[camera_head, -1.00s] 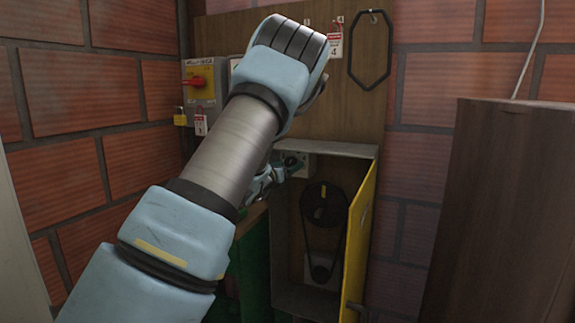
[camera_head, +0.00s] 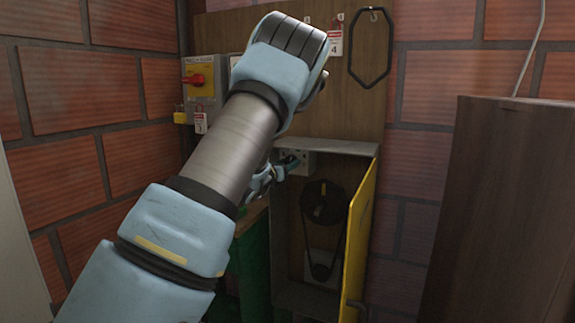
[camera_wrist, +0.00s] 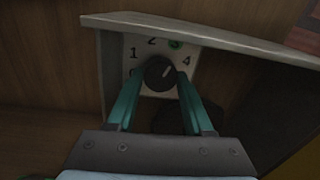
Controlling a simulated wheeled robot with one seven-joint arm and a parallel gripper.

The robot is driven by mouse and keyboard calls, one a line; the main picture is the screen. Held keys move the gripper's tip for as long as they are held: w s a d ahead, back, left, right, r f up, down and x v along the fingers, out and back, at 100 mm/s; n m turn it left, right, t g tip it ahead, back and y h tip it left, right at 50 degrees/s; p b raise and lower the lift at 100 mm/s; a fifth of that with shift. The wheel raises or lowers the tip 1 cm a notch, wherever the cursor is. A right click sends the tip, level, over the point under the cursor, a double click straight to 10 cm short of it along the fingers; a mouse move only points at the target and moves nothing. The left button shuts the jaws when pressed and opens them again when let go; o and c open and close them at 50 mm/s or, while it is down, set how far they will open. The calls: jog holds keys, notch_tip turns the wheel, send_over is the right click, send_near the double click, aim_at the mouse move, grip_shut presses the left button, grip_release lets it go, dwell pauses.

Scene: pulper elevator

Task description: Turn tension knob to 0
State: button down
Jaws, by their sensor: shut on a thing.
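The tension knob (camera_wrist: 160,73) is a small black dial with a pale pointer line, on a light plate (camera_head: 305,158) inside the top of the open cabinet. The numbers 1, 2 and 4 are readable; a mark at the lower left is partly hidden by a finger. My gripper (camera_wrist: 161,77) has its two teal fingers on either side of the knob, shut on it. In the head view my arm hides much of the gripper (camera_head: 290,164).
The cabinet's yellow door (camera_head: 360,230) stands open on the right. A belt on pulleys (camera_head: 323,203) is inside below the knob. A red switch (camera_head: 195,80) is on the left, and a spare belt (camera_head: 389,50) hangs above. A brown wooden box (camera_head: 500,200) stands at right.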

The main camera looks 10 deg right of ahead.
jog(key=shift+f+n+b, duration=0.1)
jog(key=shift+n+b, duration=0.2)
jog(key=shift+b, duration=0.2)
jog(key=n+t+b, duration=0.1)
jog(key=n+b, duration=0.9)
jog(key=n, duration=0.3)
jog(key=n+y+b, duration=0.1)
jog(key=n+b, duration=0.9)
jog(key=n, duration=0.4)
jog(key=shift+s+d+t, duration=0.1)
jog(key=shift+t, duration=0.3)
jog(key=shift+n+y, duration=0.3)
jog(key=shift+n, duration=0.1)
jog(key=shift+c, duration=1.5)
grip_release()
jog(key=b+v, duration=0.2)
jog(key=v, duration=0.8)
jog(key=shift+s+a, duration=0.25)
jog(key=shift+s, duration=0.1)
